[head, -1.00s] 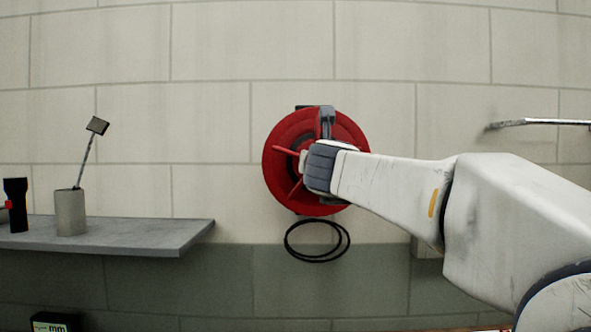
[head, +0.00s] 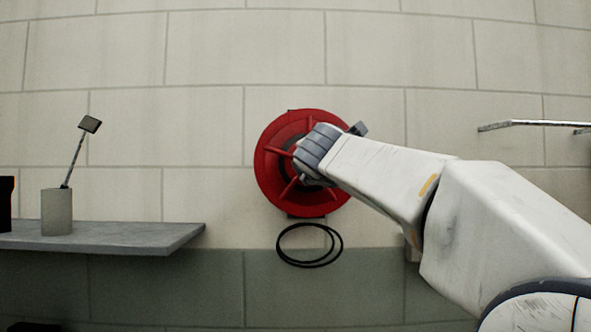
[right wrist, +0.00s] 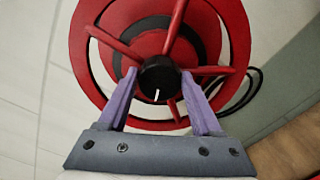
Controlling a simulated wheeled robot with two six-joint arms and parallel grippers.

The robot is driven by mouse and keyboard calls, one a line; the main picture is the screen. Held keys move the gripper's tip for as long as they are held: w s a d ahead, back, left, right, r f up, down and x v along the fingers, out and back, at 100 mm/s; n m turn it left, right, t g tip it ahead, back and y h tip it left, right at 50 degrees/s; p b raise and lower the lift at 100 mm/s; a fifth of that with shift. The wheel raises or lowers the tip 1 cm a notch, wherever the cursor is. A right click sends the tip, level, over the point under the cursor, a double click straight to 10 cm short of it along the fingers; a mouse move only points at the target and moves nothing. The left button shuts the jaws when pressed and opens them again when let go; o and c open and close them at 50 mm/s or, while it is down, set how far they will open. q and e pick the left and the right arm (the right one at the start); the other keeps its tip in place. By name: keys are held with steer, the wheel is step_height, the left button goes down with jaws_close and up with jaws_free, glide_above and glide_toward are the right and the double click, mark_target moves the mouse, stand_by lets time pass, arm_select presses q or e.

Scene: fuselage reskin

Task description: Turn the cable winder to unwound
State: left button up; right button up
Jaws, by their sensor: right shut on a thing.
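The red cable winder (head: 273,185) is mounted on the tiled wall in the middle of the head view. Its spoked red disc also fills the top of the right wrist view (right wrist: 84,45). A black round knob (right wrist: 159,84) with a white mark sits at its hub. My right gripper (right wrist: 160,82) is shut on this knob, one purple finger on each side. In the head view the gripper (head: 303,158) covers the hub and hides the knob. A loop of black cable (head: 309,245) hangs below the disc. My left gripper is not in view.
A grey shelf (head: 120,237) juts from the wall at left, holding a grey cup (head: 57,212) with a brush-like tool in it. A metal rail (head: 530,124) is on the wall at right. The wall around the winder is clear.

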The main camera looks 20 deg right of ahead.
steer(key=shift+f+m+b, duration=0.1)
steer(key=shift+m+b, duration=0.9)
steer(key=shift+m, duration=1.2)
steer(key=o, duration=1.4)
steer(key=shift+c, duration=0.2)
steer(key=b+v, duration=0.2)
steer(key=v, duration=0.8)
steer(key=shift+s, duration=0.2)
